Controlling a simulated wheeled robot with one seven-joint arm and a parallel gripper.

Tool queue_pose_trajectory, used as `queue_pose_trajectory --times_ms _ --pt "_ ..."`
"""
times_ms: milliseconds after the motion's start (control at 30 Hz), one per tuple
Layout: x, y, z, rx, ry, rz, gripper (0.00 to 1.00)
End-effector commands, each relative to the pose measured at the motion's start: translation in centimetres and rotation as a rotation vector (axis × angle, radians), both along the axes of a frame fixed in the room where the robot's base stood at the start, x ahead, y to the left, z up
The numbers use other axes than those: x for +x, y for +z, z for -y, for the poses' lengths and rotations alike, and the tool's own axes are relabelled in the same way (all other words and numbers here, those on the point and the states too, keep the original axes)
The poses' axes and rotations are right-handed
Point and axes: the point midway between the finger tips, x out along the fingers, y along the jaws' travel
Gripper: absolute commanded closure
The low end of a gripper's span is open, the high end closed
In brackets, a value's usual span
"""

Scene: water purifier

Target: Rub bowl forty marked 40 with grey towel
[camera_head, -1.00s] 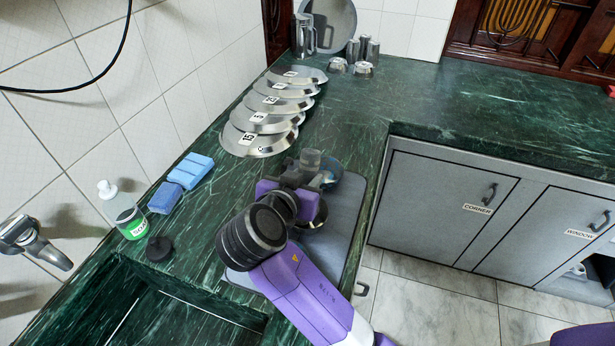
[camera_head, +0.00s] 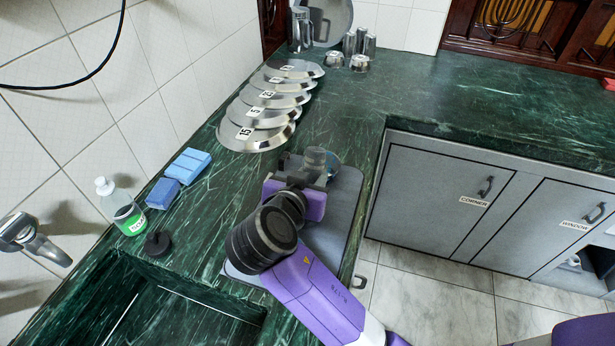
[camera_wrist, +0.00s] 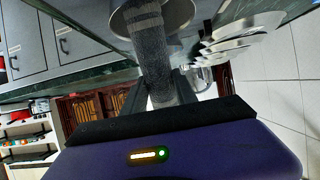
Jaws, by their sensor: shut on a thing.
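My gripper (camera_head: 306,172) is over the grey mat and shut on a grey towel (camera_head: 317,156). In the wrist view the towel (camera_wrist: 155,60) is a narrow, textured grey roll between the fingers. Its far end overlaps a shiny round metal bowl (camera_wrist: 182,12), cut off by the top edge; whether they touch is unclear. In the head view a bluish, rounded edge (camera_head: 334,162) shows just behind the towel; I cannot tell if it is the same bowl. No number 40 is readable.
Several numbered metal plates (camera_head: 257,137) stand in a row on the green counter. Metal cups (camera_head: 360,45) stand behind. The counter at right is clear.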

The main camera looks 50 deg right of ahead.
Motion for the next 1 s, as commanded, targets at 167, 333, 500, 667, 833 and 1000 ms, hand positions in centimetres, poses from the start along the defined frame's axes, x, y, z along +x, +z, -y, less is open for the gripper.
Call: queue_pose_trajectory --times_ms 167,333,500,667,833,1000 --pt "-0.1 0.0 0.7 0.000 -0.003 -0.002 1.00" --pt "0.2 0.0 1.0 0.001 -0.002 -0.001 1.00" --pt "0.6 0.0 1.4 0.001 -0.001 -0.001 1.00" --pt "1.0 0.0 1.4 0.001 -0.001 -0.001 1.00" --pt "1.6 -0.1 1.4 0.001 -0.001 -0.001 1.00" --pt "1.5 0.0 1.2 0.001 0.000 -0.001 1.00"
